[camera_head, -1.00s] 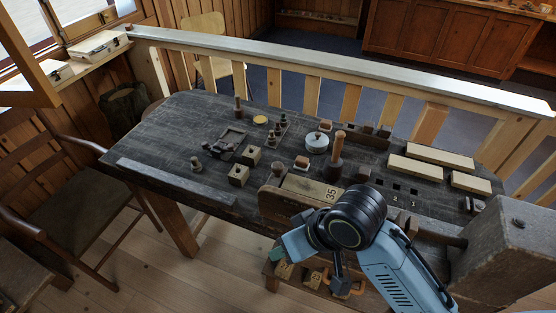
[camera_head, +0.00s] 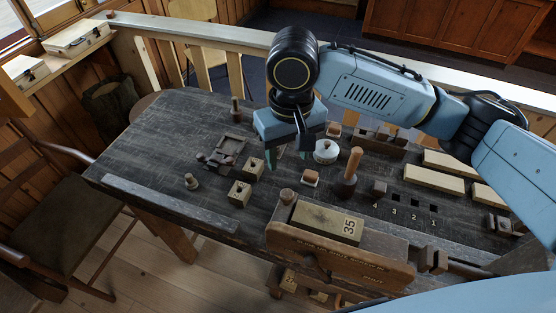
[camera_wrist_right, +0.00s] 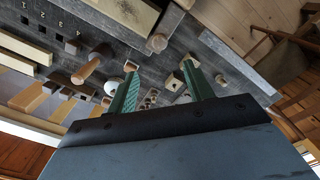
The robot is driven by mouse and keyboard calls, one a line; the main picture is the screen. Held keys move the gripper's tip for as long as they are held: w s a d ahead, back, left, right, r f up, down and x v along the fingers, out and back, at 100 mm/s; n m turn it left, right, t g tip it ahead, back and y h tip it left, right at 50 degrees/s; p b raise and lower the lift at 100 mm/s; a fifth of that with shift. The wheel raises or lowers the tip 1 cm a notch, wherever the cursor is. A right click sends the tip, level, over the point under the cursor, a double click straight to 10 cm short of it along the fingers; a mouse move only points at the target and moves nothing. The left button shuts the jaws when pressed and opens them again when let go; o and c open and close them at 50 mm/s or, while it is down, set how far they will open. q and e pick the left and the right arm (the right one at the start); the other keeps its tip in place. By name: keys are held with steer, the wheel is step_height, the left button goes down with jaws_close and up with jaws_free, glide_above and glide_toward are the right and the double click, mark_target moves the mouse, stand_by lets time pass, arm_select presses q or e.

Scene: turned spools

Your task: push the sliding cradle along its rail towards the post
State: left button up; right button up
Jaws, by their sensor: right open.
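My right gripper (camera_head: 291,153) is open over the middle of the dark workbench, fingers pointing down, with nothing between them. Its green fingers also show apart in the right wrist view (camera_wrist_right: 160,85). A dark, low frame-like piece (camera_head: 229,149) lies left of the gripper; it may be the sliding cradle, but I cannot tell for sure. A short upright wooden peg (camera_head: 235,106) stands behind it and may be the post. Small dark parts lie at the frame's near left. A rail is not clearly seen. My gripper hides the bench behind it. My left gripper is not in view.
Two drilled wooden blocks (camera_head: 240,193) stand left of the gripper. A round white-topped tin (camera_head: 326,151) and a wooden-handled mallet (camera_head: 349,174) are right of it. The bench's left side (camera_head: 150,150) is mostly clear.

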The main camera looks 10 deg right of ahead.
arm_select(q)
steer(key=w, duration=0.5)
arm_select(e)
glide_above(288, 194)
step_height(288, 194, down, 5)
steer(key=shift+s+r, duration=0.1)
steer(key=shift+r, duration=0.05)
step_height(288, 194, down, 4)
steer(key=shift+r, duration=0.15)
step_height(288, 194, down, 4)
steer(key=shift+r, duration=0.25)
steer(key=shift+f, duration=0.4)
steer(key=c, duration=0.9)
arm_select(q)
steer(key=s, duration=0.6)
arm_select(e)
jaws_close()
